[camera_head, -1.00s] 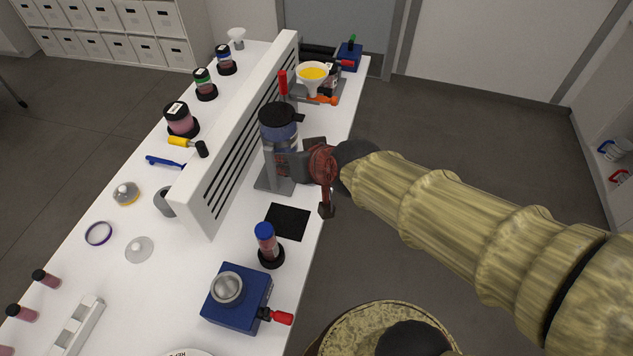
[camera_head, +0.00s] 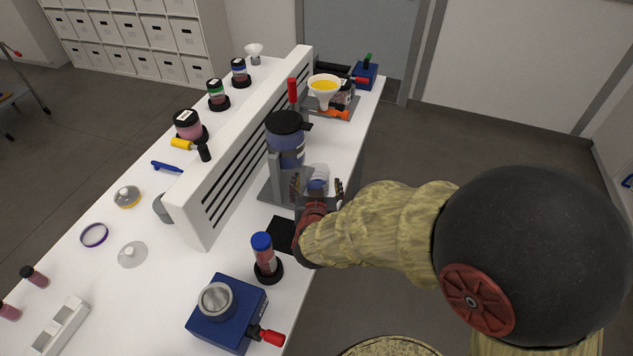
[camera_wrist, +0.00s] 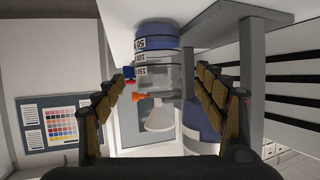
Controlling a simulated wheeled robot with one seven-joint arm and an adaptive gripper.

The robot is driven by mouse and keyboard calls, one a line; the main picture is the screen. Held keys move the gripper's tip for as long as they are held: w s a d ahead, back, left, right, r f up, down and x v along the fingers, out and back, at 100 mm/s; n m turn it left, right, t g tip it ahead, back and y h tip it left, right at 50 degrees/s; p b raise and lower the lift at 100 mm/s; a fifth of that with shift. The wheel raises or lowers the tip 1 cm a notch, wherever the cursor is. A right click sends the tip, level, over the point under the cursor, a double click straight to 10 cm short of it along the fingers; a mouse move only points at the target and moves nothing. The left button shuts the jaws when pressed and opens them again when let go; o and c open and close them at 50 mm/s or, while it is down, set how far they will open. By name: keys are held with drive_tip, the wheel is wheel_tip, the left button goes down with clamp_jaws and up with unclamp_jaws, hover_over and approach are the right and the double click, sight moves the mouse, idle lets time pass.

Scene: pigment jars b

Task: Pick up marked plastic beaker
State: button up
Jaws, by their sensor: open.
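The marked plastic beaker (camera_head: 318,178) is clear, with blue at its lower part. It stands on the bench beside a grey stand, partly hidden by my fingers in the head view. In the wrist view, which is upside down, the beaker (camera_wrist: 156,68) shows dark volume marks on white bands. My gripper (camera_head: 319,188) is open at the beaker, with one finger on each side. In the wrist view my gripper (camera_wrist: 160,80) shows a gap between each fingertip and the beaker; I cannot tell how deep the beaker sits between them.
A large blue jar with a black lid (camera_head: 285,124) is in the grey stand (camera_head: 275,170), close left of the beaker. A white slotted panel (camera_head: 240,150) runs behind. A blue-capped vial (camera_head: 265,255) and a blue device (camera_head: 228,318) stand nearer.

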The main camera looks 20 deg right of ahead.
sight(318, 173)
drive_tip(key=b+x, duration=0.3)
drive_tip(key=x, duration=0.5)
drive_tip(key=shift+d, duration=0.1)
drive_tip(key=shift+c, duration=1.2)
drive_tip(key=c, duration=1.1)
drive_tip(key=shift+c, duration=1)
